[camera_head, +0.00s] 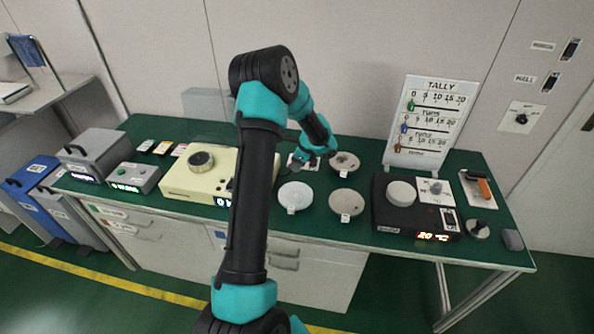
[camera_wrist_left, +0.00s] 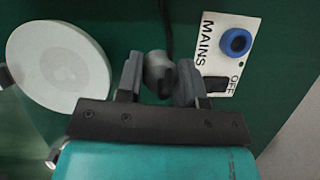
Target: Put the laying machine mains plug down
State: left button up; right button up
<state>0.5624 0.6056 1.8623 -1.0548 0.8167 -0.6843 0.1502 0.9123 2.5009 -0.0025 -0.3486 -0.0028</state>
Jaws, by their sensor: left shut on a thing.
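My left gripper (camera_head: 300,163) reaches over the back middle of the green bench in the head view. In the left wrist view its jaws (camera_wrist_left: 158,84) are shut on the dark grey mains plug (camera_wrist_left: 156,70), with a dark cable running up from it. The white MAINS plate (camera_wrist_left: 212,60) with a blue knob (camera_wrist_left: 235,42) and an OFF mark lies just right of the jaws. I cannot tell whether the plug touches the bench. In the head view the gripper hides the plug and part of the plate. My right gripper is not in view.
A white disc (camera_wrist_left: 60,65) lies left of the jaws in the left wrist view. In the head view, a cream machine (camera_head: 200,178) stands left, a grey disc (camera_head: 344,202) in front, and a black unit (camera_head: 400,222) and tally board (camera_head: 432,120) right.

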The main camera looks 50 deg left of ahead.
pick_arm(q)
jog(key=shift+f, duration=0.1)
jog(key=shift+f, duration=1.8)
jog(key=shift+f, duration=0.15)
jog(key=o, duration=0.9)
jog(key=v, duration=1.2)
jog(key=shift+r, duration=0.25)
